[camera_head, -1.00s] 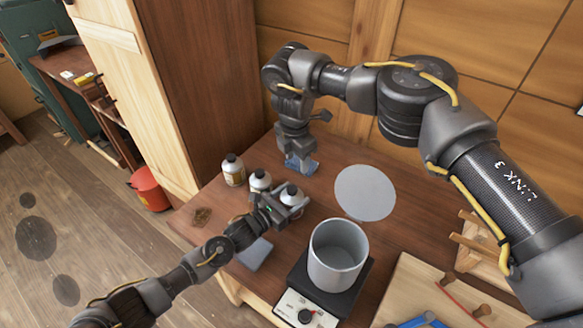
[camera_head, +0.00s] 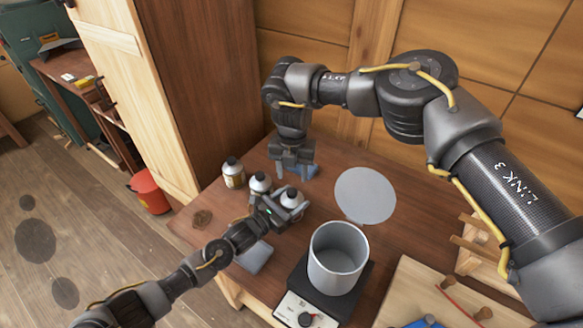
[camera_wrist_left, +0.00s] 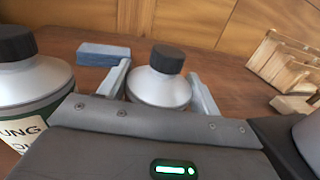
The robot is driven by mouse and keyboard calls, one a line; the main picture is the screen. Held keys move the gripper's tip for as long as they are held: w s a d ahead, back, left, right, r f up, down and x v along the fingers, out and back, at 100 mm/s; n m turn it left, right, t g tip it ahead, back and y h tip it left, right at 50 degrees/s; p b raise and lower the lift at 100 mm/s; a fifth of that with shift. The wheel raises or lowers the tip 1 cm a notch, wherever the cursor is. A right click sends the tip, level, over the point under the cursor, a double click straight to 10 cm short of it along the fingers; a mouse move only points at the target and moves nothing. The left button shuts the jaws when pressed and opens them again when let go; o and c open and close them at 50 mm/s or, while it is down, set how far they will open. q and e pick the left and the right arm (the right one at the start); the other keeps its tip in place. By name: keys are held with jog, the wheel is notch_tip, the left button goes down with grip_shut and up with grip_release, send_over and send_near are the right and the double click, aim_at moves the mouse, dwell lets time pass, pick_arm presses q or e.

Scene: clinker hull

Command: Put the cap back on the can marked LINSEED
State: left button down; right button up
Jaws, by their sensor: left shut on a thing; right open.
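My left gripper (camera_head: 285,212) is shut around the nearest of the grey-shouldered cans (camera_head: 291,198). In the left wrist view this can (camera_wrist_left: 158,86) stands between the fingers, with a black cap (camera_wrist_left: 167,58) on its top; its label is hidden. I cannot tell whether the cap is fully seated. Beside it is a can (camera_wrist_left: 35,85) with a black cap and a label showing "UNG"; the middle can (camera_head: 260,182) and far can (camera_head: 233,173) stand in line to the left. My right gripper (camera_head: 292,165) is open and empty, behind the held can near a blue block (camera_head: 310,171).
A grey pot (camera_head: 338,262) stands on a black scale (camera_head: 298,308) at the front, with a pale round disc (camera_head: 365,195) behind it. A grey-blue flat piece (camera_head: 255,256) lies below my left gripper. Wooden racks and a board (camera_head: 420,290) fill the right. A tall cabinet stands left.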

aim_at(292, 191)
notch_tip(292, 191, down, 7)
jog(key=shift+r, duration=0.15)
dwell(0.4)
jog(key=c, duration=1)
jog(key=o, duration=1.1)
notch_tip(292, 191, up, 12)
jog(key=shift+r, duration=0.1)
pick_arm(q)
jog(key=shift+c, duration=1.2)
grip_release()
